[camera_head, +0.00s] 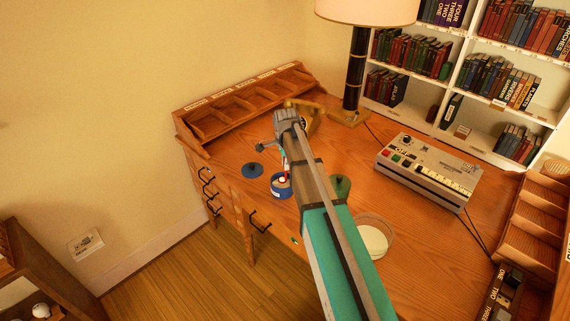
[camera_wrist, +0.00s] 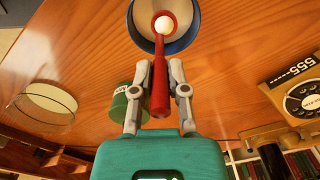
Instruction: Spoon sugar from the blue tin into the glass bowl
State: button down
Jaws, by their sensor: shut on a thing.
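My gripper (camera_wrist: 160,70) is shut on the red handle of a spoon (camera_wrist: 160,85). The spoon's bowl end holds a white heap and lies over the open mouth of the blue tin (camera_wrist: 184,42); I cannot tell whether it is inside or just above. In the head view the blue tin (camera_head: 281,192) stands near the desk's front edge, with the red spoon at its mouth. The glass bowl (camera_head: 391,240) stands to the right, partly behind my arm, with a pale bottom; it also shows at the left of the wrist view (camera_wrist: 40,92).
A blue lid (camera_head: 252,170) lies left of the tin. A green tin (camera_head: 341,184) stands between the blue tin and the bowl, partly behind my arm. A grey console (camera_head: 430,170), a lamp (camera_head: 357,70) and a wooden pigeonhole rack (camera_head: 245,100) stand farther back.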

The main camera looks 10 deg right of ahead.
jog(key=shift+a+r+p, duration=0.1)
jog(key=shift+r+p, duration=1.95)
jog(key=shift+r, duration=0.25)
jog(key=shift+s, duration=0.1)
